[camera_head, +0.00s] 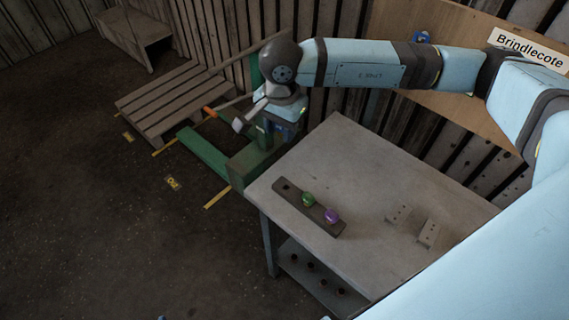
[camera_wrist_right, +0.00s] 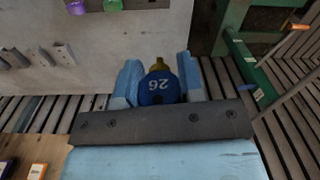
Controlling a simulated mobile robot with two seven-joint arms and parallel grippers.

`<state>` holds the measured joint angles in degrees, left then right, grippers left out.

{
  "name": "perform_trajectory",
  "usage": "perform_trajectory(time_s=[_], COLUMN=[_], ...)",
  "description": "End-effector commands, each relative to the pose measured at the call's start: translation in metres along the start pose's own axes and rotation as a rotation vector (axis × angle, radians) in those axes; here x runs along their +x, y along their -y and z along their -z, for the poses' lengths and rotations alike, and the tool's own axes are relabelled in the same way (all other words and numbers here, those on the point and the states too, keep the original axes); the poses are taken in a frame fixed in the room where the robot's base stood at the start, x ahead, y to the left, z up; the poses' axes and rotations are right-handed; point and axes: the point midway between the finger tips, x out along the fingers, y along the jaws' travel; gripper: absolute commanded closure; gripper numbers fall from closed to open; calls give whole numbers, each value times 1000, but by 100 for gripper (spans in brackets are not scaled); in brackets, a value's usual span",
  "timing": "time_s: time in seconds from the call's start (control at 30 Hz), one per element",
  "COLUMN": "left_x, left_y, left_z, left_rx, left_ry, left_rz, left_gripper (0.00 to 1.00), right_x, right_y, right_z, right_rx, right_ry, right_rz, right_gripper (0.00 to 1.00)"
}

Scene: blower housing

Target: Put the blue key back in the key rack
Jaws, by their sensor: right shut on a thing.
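My right gripper (camera_head: 284,124) is shut on the blue key (camera_wrist_right: 160,88), a round blue head marked 26 with a brass tip, held between the two pale blue fingers in the right wrist view. In the head view the gripper is beyond the table's far left corner, and the key is hard to make out there. The key rack (camera_head: 296,193) is a dark bar on the table. A green key (camera_head: 308,199) and a purple key (camera_head: 331,216) stand in it, with an empty hole at its left end.
A green frame (camera_head: 205,157) stands left of the table, near a wooden pallet (camera_head: 165,100). A blue item (camera_head: 421,37) shows at the wooden board behind my right arm.

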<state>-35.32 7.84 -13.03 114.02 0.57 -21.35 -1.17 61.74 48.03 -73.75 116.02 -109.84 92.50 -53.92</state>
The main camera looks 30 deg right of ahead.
Motion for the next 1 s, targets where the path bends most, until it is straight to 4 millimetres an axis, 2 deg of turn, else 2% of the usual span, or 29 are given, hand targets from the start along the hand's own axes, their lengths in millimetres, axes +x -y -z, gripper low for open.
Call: perform_trajectory(time_s=[0.03, 0.57, 1.0], left_x=[1, 10, 18], left_y=[-1, -3, -2], left_z=[-4, -16, -25], left_rx=[-1, -2, -1], left_ry=[2, 1, -1], left_rz=[-2, -7, -6], left_gripper=[57, 57, 57], right_x=[8, 58, 104], right_y=[0, 3, -6], right_z=[-2, -5, -1], right_rx=[119, 1509, 2685], right_ry=[3, 13, -6], right_rz=[-1, 1, -18], right_gripper=[87, 87, 87])
